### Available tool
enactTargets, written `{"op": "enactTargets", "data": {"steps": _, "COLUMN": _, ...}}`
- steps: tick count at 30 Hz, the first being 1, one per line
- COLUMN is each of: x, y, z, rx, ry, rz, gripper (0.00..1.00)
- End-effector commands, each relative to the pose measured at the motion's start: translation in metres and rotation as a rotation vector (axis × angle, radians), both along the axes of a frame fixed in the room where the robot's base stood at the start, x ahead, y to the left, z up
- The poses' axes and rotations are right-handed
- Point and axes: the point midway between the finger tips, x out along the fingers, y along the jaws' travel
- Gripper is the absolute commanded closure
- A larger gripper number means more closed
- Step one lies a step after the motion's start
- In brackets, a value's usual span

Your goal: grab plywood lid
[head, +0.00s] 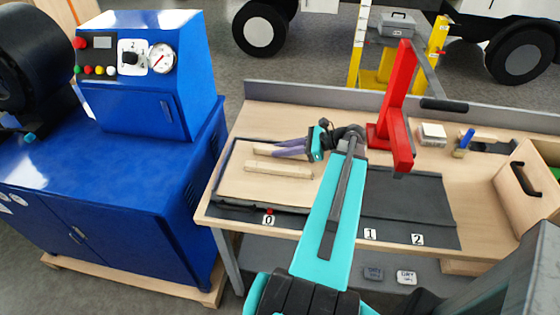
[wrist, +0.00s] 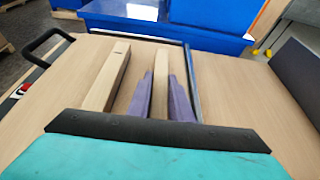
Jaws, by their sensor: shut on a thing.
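The plywood lid (head: 236,182) lies flat at the left of the bench, with two pale wooden strips on it. It also shows in the wrist view (wrist: 130,88). My gripper (head: 283,151) reaches in from the right, low over the lid. Its purple fingers (wrist: 165,90) are shut on one strip, the farther one in the head view. The other strip (head: 278,169) lies free beside the fingers, and also shows left of them in the wrist view (wrist: 108,75). I cannot tell whether the lid is lifted at all.
A red press (head: 398,110) stands right of my wrist. A dark mat (head: 410,200) has labels 1 and 2 at its front; label 0 (head: 268,220) is left. A blue cabinet (head: 130,160) adjoins the bench's left side. A wooden box (head: 525,183) stands right.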

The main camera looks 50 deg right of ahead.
Motion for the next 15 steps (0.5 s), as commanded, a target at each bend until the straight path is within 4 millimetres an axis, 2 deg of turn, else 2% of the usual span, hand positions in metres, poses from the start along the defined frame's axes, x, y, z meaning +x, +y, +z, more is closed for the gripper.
{"op": "enactTargets", "data": {"steps": 8, "x": 0.0, "y": 0.0, "z": 0.007, "rx": 0.0, "ry": -0.002, "rz": 0.0, "gripper": 1.0}}
{"op": "enactTargets", "data": {"steps": 15, "x": 0.0, "y": 0.0, "z": 0.025, "rx": -0.001, "ry": -0.003, "rz": 0.0, "gripper": 1.0}}
